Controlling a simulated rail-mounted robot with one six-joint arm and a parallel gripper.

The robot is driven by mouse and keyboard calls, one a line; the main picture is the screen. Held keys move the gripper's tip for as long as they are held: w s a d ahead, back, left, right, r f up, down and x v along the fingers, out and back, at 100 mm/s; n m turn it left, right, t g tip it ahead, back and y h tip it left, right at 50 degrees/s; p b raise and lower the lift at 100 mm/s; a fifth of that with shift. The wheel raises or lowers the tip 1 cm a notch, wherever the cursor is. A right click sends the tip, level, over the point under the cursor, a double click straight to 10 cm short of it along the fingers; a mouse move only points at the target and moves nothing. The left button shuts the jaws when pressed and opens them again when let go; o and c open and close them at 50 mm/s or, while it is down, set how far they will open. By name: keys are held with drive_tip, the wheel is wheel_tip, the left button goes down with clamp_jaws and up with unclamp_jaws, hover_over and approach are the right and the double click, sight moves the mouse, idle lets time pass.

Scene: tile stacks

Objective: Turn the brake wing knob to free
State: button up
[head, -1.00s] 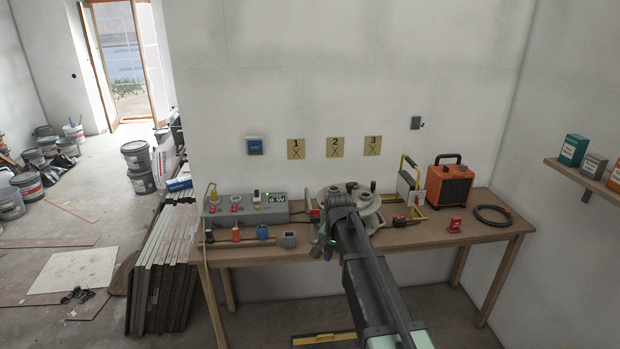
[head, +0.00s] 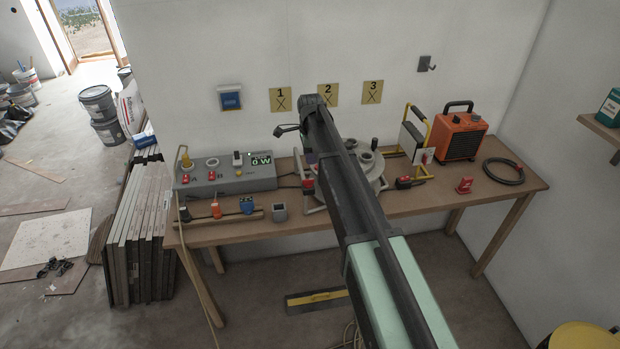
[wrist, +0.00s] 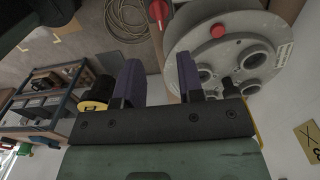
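A round grey turntable-like device (head: 377,184) stands on the workbench, partly hidden by my arm.
A grey control box (head: 228,184) with a lit display sits left on the workbench (head: 440,196). A work lamp (head: 413,145), an orange heater (head: 460,137) and a coiled black hose (head: 503,171) stand right. Stacked panels (head: 138,235) lean by the bench's left end.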

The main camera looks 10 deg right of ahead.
sight(308, 182)
wheel_tip(308, 182, down, 10)
drive_tip(key=b, duration=1)
drive_tip(key=shift+f, duration=0.25)
drive_tip(key=shift+r, duration=0.1)
drive_tip(key=shift+c, duration=0.4)
clamp_jaws()
